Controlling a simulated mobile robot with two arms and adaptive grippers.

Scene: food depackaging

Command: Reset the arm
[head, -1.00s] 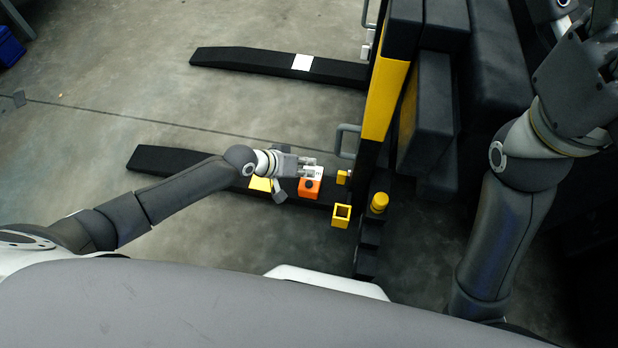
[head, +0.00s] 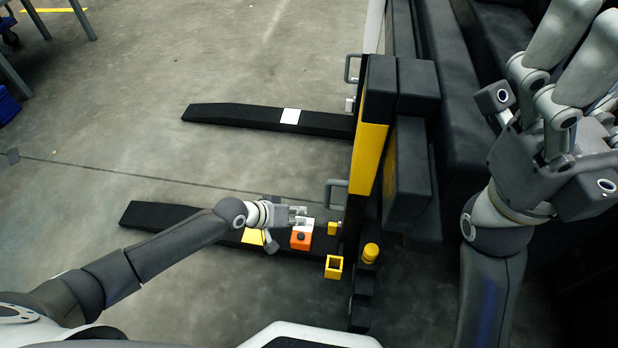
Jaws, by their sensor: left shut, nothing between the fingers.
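My left arm comes in from the left, low over the near black fork. Its gripper (head: 299,215) is shut and empty, just above and beside an orange box with a white top and a dark button (head: 301,238). I cannot tell whether the fingertips touch that box. My right arm comes up from the bottom right. Its gripper (head: 560,85) is raised close to the camera, with large grey fingers running out of the top right of the view. I cannot make out whether its fingers are apart or together.
A black and yellow mast (head: 367,160) stands right of centre, with dark blocks behind it. A yellow square socket (head: 334,267) and a yellow knob (head: 371,252) sit near its foot. A second black fork (head: 235,115) lies farther off.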

